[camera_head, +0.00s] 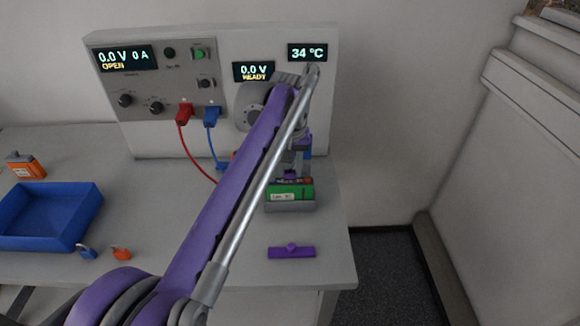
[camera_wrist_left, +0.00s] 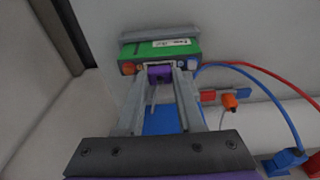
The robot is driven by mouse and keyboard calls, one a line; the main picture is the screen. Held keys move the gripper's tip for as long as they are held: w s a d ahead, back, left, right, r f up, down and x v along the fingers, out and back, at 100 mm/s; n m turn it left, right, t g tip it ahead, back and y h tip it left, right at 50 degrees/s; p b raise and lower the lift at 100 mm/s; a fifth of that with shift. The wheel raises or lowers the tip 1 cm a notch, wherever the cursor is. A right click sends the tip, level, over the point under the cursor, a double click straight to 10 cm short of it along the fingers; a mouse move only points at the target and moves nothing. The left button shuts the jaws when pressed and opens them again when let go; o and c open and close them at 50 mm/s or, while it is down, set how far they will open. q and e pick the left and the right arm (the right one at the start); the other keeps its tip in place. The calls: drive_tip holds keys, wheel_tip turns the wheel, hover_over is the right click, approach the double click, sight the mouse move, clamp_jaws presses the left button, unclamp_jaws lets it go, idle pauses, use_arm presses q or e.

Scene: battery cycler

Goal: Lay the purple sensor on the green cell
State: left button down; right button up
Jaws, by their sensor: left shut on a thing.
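The green cell (camera_head: 291,193) lies in a grey holder (camera_head: 290,207) in front of the cycler. In the left wrist view the green cell (camera_wrist_left: 160,48) shows its end, with an orange and a grey terminal. My left gripper (camera_head: 291,174) is at the cell's rear end. In the wrist view its fingers (camera_wrist_left: 161,76) are shut on a small purple piece, seemingly the purple sensor (camera_wrist_left: 160,72), right by the cell's terminal end. Whether it touches the cell is unclear. A purple bar with a knob (camera_head: 292,252) lies on the table before the holder. My right gripper is out of view.
The cycler (camera_head: 150,85) stands at the back; red (camera_head: 195,158) and blue (camera_head: 213,145) leads run from it towards the cell. A blue tray (camera_head: 50,215), blue (camera_head: 87,252) and orange (camera_head: 121,253) padlocks lie left. The table's right edge is close to the holder.

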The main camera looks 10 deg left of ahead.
use_arm(q)
drive_tip(key=shift+f, duration=0.6)
idle(0.4)
drive_tip(key=shift+c, duration=2.3)
unclamp_jaws()
wheel_tip(320, 180, up, 10)
drive_tip(key=s+p, duration=0.2)
drive_tip(key=s+a+f+m+t+p, duration=0.1)
drive_tip(key=s+a+f+p, duration=0.1)
drive_tip(key=s+f, duration=0.7)
drive_tip(key=s+a+f+m+t+p, duration=0.1)
drive_tip(key=s+a+f+t+p, duration=0.1)
drive_tip(key=s+f, duration=0.7)
drive_tip(key=s+a+p, duration=0.1)
drive_tip(key=s, duration=0.7)
drive_tip(key=shift+a+f+m+t, duration=0.3)
drive_tip(key=shift+m, duration=0.1)
